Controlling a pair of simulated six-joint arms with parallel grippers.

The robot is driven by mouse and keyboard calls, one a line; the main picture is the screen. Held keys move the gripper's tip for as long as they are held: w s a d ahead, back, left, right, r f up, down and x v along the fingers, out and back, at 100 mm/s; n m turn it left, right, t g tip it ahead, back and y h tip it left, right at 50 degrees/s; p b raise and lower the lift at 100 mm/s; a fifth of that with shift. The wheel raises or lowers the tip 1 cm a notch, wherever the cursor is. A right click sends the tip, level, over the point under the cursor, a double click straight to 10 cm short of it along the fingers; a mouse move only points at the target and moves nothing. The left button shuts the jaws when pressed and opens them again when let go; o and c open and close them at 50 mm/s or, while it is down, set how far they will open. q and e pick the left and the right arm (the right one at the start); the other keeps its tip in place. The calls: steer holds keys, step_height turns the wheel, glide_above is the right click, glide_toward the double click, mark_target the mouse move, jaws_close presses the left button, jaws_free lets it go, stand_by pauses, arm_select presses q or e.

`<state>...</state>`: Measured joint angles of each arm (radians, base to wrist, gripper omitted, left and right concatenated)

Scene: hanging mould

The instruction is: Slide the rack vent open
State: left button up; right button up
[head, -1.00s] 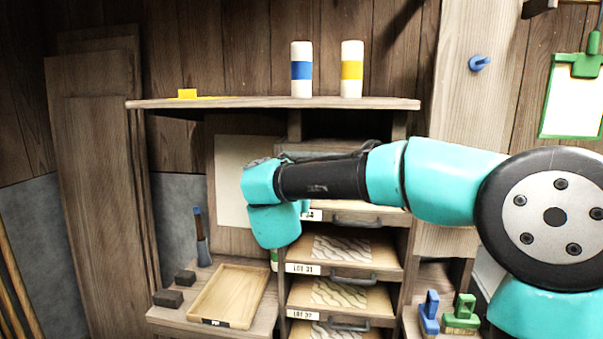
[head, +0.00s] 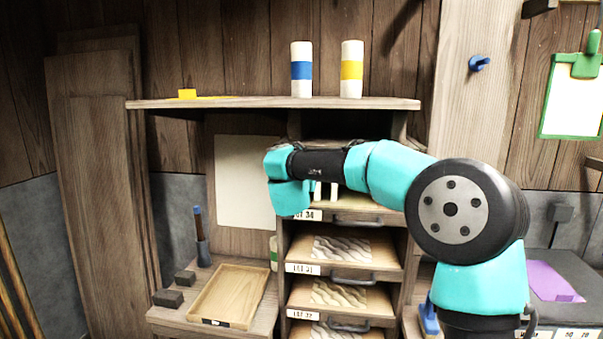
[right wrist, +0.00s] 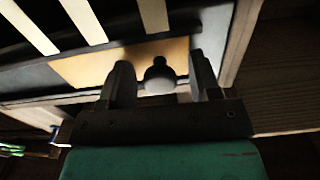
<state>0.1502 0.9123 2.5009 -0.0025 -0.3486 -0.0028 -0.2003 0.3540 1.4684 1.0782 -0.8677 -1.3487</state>
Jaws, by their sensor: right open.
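The rack (head: 283,235) stands in the middle of the head view, with its upper opening mostly behind my right arm. Pale slats with dark gaps, apparently the vent (right wrist: 82,20), show at the top of the right wrist view. A dark knob with a rounded grey end (right wrist: 159,78) stands below them in front of a tan panel (right wrist: 100,65). My right gripper (right wrist: 160,64) is open, with one finger on each side of the knob and visible gaps. Its fingertips cannot be made out clearly in the head view. My left gripper is not in view.
A blue-banded bottle (head: 301,70) and a yellow-banded bottle (head: 352,70) stand on the shelf (head: 230,103) above. A wooden tray (head: 228,295) lies at lower left.

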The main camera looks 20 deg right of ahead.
steer(key=shift+c, duration=0.2)
jaws_close()
stand_by(0.3)
